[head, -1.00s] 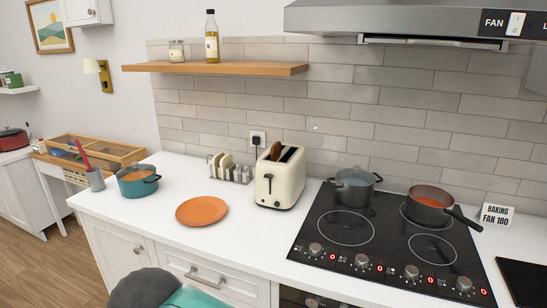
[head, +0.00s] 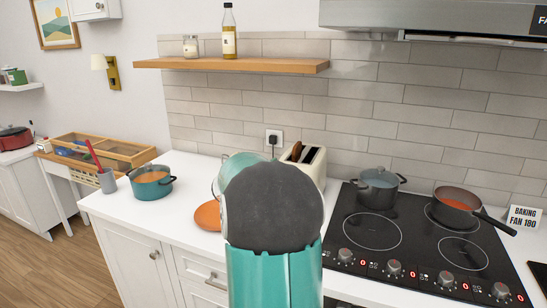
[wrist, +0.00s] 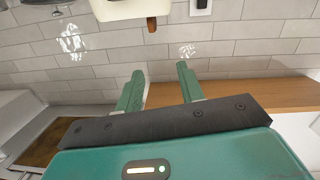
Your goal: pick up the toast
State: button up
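The brown toast (head: 297,152) sticks up out of a slot of the cream toaster (head: 314,166) against the tiled wall. In the wrist view, which is upside down, the toast (wrist: 152,24) pokes out from the toaster's edge (wrist: 130,9) near the top. My gripper (wrist: 162,88) is open and empty, its two green fingers apart, with the toast beyond the fingertips and not touched. In the head view my arm hides the gripper and part of the toaster.
An orange plate (head: 207,216) is partly hidden by my arm. A teal pot (head: 151,184) stands to the left. A grey pot (head: 378,186) and a pan (head: 457,203) sit on the cooktop (head: 375,230). A wooden shelf (head: 230,65) juts out above the counter.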

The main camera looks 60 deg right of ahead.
jog(key=m+t, duration=0.1)
send_near(294, 148)
jog(key=shift+h, duration=0.4)
jog(key=d, duration=0.4)
jog(key=shift+w+d+f, duration=0.2)
jog(key=shift+w+f, duration=0.15)
jog(key=shift+f, duration=0.05)
jog(key=shift+w+d, duration=0.25)
jog(key=shift+d, duration=1.25)
jog(key=shift+w+d, duration=0.2)
jog(key=shift+d, duration=1.3)
grip_shut()
